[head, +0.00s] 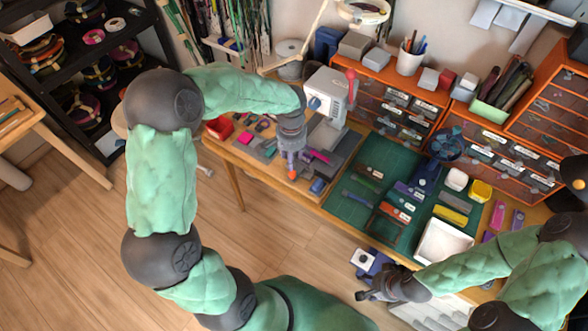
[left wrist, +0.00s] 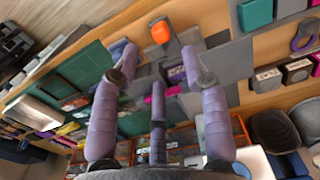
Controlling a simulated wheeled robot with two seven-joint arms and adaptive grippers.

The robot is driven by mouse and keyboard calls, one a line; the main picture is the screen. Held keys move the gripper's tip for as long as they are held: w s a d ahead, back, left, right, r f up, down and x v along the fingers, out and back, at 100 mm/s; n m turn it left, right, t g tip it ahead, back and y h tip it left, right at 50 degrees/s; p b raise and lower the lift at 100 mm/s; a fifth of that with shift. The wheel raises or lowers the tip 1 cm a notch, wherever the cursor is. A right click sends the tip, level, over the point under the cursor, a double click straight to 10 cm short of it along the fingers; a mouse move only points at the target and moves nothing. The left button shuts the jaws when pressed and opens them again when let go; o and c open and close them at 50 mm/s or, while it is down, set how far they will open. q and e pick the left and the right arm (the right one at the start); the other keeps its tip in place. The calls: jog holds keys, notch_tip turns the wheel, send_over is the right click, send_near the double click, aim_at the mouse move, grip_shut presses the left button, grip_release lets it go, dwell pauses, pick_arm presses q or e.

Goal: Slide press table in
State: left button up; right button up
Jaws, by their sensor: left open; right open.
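The press (head: 326,98) is a pale grey machine with a blue knob and a red lever, standing at the back of the workbench. A flat grey plate (head: 345,152), which looks like the press table, lies at its foot. An orange knob (head: 291,175) shows at the front edge of the bench, also in the left wrist view (left wrist: 160,32). My left gripper (head: 290,160) is just above and behind the knob, its purple fingers spread and empty in the left wrist view (left wrist: 158,62). My right gripper (head: 368,295) is open at the lower right, away from the press.
A green cutting mat (head: 345,208) with tools and a white tray (head: 440,245) lies right of the press. Orange drawer units (head: 390,100) line the back. Small coloured items crowd the bench left of the press. Open floor (head: 240,240) lies in front.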

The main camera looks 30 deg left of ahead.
aim_at(292, 173)
pick_arm(q)
notch_tip(292, 173, down, 9)
jog(key=b, duration=0.2)
jog(key=shift+f+b, duration=0.2)
jog(key=shift+b, duration=0.15)
grip_shut()
